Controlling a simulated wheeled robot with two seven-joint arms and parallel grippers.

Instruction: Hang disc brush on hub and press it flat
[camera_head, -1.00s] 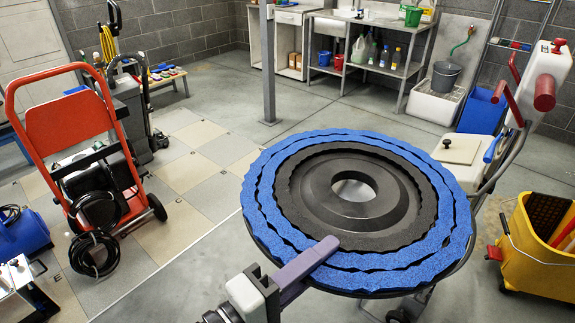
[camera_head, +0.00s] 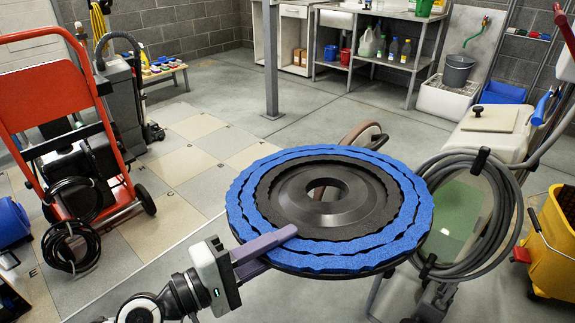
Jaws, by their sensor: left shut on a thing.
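The disc brush (camera_head: 405,222) is a large round disc with blue bristle rings, a black centre and a hole in the middle. It is held up in mid-air, lying nearly level with the blue side up. My left gripper (camera_head: 270,247) is shut on its near left rim, with a purple-grey finger lying over the blue ring. The hub cannot be made out; it may be hidden under or behind the disc. My right gripper is not in view.
A cart with a cream tank (camera_head: 490,140) and a coiled grey hose (camera_head: 500,225) stands right of the disc. A yellow bucket (camera_head: 555,245) is at the far right. A red hand truck (camera_head: 55,75) stands at left. Tiled floor (camera_head: 205,145) is open behind the disc.

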